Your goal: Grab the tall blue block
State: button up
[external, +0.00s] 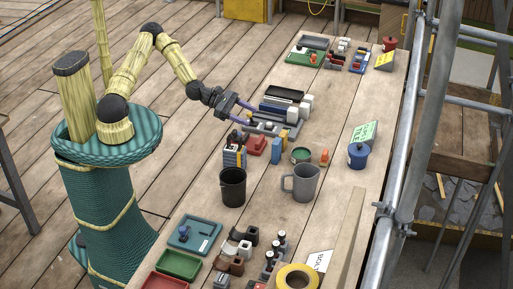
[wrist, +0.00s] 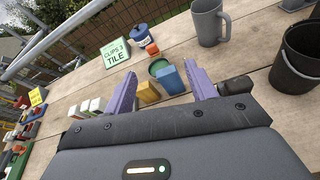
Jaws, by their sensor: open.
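The tall blue block (external: 276,151) stands upright on the plank table, beside a yellow block (external: 284,137). In the wrist view the blue block (wrist: 170,78) shows between my purple fingertips, beyond them, nearer the right finger. The yellow block (wrist: 147,93) is just left of it, also between the fingers. My gripper (external: 245,113) is open and empty, above the table to the upper left of the blue block. Its spread fingers also show in the wrist view (wrist: 162,88). The lower part of the blue block is partly hidden in the wrist view.
A green cup (external: 300,156), an orange block (external: 324,156) and a blue lidded pot (external: 358,155) stand right of the block. A grey mug (external: 304,184) and black bucket (external: 233,187) stand in front. A red block (external: 257,144) stands to its left. Scaffold poles (external: 415,150) run along the right.

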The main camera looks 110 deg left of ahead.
notch_tip(320, 180, down, 6)
jog(key=s+a+n+b, duration=0.1)
jog(key=s+n, duration=0.1)
jog(key=s, duration=0.1)
jog(key=shift+a+r+g+b, duration=0.15)
jog(key=shift+a+g+b, duration=0.15)
jog(key=shift+a+g, duration=0.1)
jog(key=shift+w, duration=0.1)
jog(key=b, duration=0.8)
send_near(276, 145)
jog(key=w+f, duration=0.1)
jog(key=w+a+f, duration=0.1)
jog(key=w, duration=0.1)
jog(key=w+a+f, duration=0.1)
jog(key=shift+w+a+f, duration=0.25)
jog(key=shift+w+f, duration=0.1)
jog(key=shift+w, duration=0.4)
